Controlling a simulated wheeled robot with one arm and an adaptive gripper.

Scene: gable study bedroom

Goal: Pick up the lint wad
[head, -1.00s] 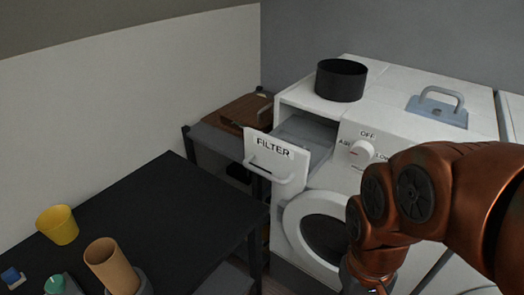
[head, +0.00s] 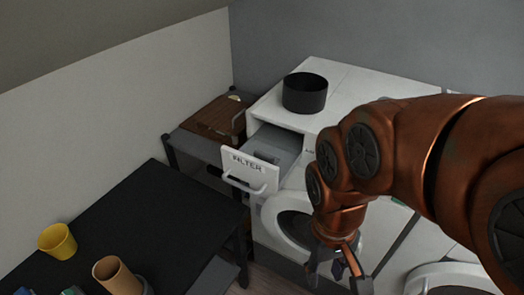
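I cannot make out a lint wad for certain in the head view. The filter drawer (head: 246,170), a white front with the word FILTER and a bar handle, is pulled out of the white dryer (head: 345,90). Its grey inside (head: 277,143) shows only in part and no wad can be told there. My gripper (head: 337,282) hangs at the lower middle, to the right of and lower in the picture than the drawer, in front of the dryer's round door. Its fingers look spread, with nothing seen held; the tips are near the frame's bottom edge.
A black pot (head: 305,93) stands on the dryer. A brown tray (head: 217,117) with a small pale thing lies on a grey stand behind the drawer. A black table (head: 150,215) at left bears a yellow cup (head: 57,241) and a tan cylinder (head: 118,276); its middle is clear.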

